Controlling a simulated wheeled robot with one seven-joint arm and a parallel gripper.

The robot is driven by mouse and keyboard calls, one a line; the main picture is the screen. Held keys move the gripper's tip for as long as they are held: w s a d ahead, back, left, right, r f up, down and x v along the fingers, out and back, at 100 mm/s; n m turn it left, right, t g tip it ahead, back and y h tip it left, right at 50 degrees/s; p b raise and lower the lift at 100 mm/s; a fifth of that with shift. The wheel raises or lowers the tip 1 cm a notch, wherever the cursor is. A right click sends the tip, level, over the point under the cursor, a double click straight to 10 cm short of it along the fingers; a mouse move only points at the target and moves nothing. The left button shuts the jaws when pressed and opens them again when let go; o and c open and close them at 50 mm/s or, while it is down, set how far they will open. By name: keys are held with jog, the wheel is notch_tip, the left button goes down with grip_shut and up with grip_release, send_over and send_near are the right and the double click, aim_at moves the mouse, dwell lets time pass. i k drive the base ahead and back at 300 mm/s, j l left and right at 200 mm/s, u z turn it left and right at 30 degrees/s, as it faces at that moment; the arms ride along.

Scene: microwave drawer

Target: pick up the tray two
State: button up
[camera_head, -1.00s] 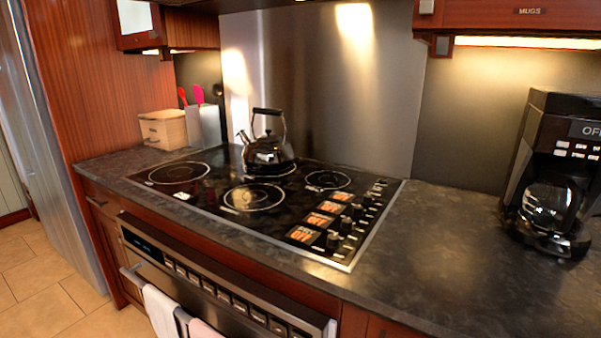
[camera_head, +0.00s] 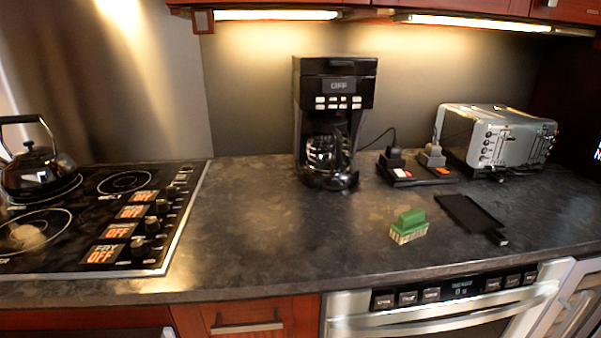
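A flat black tray-like piece (camera_head: 467,213) lies on the dark counter at the right, with a small black block at its near right end. A second low black piece (camera_head: 402,178) lies behind it and bears two small upright dark and grey objects. No label shows which of them is tray two. My gripper is not in view.
A green-topped brush (camera_head: 410,226) stands left of the flat black piece. A coffee maker (camera_head: 334,125) and a silver toaster (camera_head: 497,140) stand at the back. A cooktop with a kettle (camera_head: 38,168) is at the left. The counter (camera_head: 255,235) between is clear.

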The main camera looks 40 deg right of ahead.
aim_at(472, 217)
jog(key=z, duration=1.2)
